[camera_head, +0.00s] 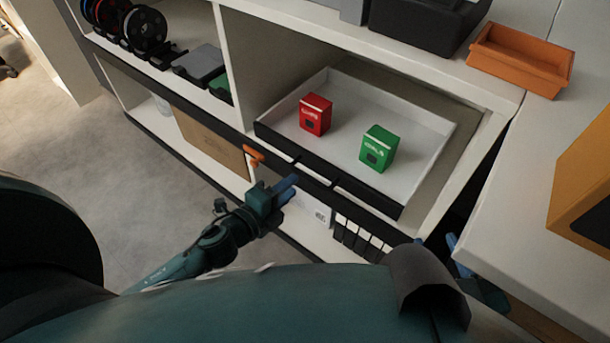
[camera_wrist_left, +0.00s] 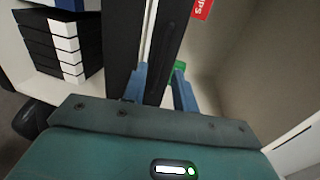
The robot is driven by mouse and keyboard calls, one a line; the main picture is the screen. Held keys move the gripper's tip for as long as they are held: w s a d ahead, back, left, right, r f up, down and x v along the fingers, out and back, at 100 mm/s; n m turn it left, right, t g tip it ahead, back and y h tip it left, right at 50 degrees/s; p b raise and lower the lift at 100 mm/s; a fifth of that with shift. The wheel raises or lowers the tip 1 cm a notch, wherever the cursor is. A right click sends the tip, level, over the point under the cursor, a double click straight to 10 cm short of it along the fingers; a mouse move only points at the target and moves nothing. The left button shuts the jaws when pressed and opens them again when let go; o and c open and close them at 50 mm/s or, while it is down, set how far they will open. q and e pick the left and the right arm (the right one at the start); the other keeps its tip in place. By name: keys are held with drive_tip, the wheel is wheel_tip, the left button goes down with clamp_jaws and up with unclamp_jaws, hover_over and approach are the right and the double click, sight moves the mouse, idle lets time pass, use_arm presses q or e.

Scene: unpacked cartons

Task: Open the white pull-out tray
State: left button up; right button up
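The white pull-out tray (camera_head: 437,143) has a black front and sits in the cabinet's open bay. It holds a red box (camera_head: 316,115) and a green box (camera_head: 378,149). My left gripper (camera_head: 287,188) is close to the tray's black front, left of its middle. In the left wrist view its blue fingers (camera_wrist_left: 160,90) are apart, with a dark strip of the front (camera_wrist_left: 168,42) lined up between them; contact cannot be told. My right gripper (camera_head: 452,252) is mostly hidden behind my body and the counter, with only bits of blue showing.
An orange bin (camera_head: 519,60) stands on the cabinet top. A white counter (camera_head: 535,200) with a yellow case (camera_head: 585,185) closes off the right side. A cardboard box (camera_head: 212,143) is on the lower shelf. The grey floor at left is free.

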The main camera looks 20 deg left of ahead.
sight(303, 177)
use_arm(q)
drive_tip(key=x, duration=0.6)
drive_tip(key=shift+w+d+b, duration=0.15)
drive_tip(key=shift+w+b, duration=0.05)
drive_tip(key=shift+b, duration=0.2)
clamp_jaws()
